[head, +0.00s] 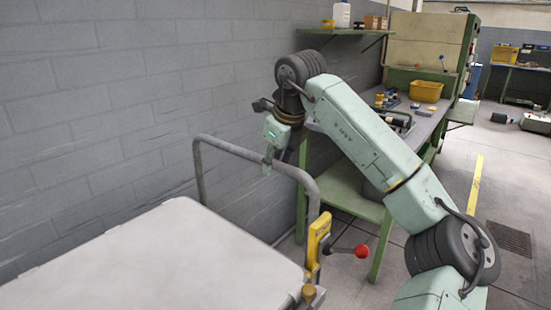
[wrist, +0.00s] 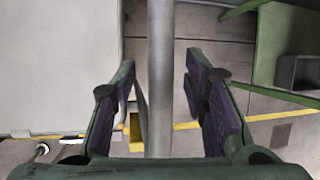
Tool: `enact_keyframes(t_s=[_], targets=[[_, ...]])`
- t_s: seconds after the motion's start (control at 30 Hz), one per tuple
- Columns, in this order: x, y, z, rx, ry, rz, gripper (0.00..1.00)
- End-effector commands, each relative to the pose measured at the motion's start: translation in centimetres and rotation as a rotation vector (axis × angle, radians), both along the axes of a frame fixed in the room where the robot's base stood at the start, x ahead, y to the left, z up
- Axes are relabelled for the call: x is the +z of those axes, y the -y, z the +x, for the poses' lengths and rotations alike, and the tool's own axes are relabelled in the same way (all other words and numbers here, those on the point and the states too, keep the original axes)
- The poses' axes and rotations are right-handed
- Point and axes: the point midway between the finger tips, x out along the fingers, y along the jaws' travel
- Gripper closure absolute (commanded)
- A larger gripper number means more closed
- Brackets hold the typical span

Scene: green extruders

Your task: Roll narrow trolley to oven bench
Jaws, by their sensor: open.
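The trolley (head: 165,260) has a pale flat top and a grey tube handle (head: 225,147) at its far end. A yellow bracket (head: 317,240) with a red-knobbed lever (head: 361,251) sits at its right corner. My gripper (head: 268,168) is open at the handle's top bar. In the wrist view the bar (wrist: 160,60) runs between the spread fingers (wrist: 160,75), with a gap on each side. The trolley top (wrist: 60,65) shows at left there. The green bench (head: 350,195) stands beyond the handle, against the wall. The trolley's wheels are hidden.
The bench carries a yellow bin (head: 426,91) and small parts. A green shelf (head: 340,31) hangs above it. A beige and green cabinet (head: 428,45), perhaps the oven, stands behind. The grey wall (head: 90,100) is close on the left. Open floor (head: 500,185) lies at right.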

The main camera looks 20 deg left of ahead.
Motion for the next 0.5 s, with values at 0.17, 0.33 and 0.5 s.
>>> enact_keyframes(t_s=[0.17, 0.33, 0.5], targets=[[-0.04, -0.03, 0.01, 0.0, 0.0, 0.0, 0.59], [-0.01, -0.01, 0.01, 0.0, 0.0, 0.0, 0.68], [-0.01, -0.01, 0.01, 0.0, 0.0, 0.0, 0.79]])
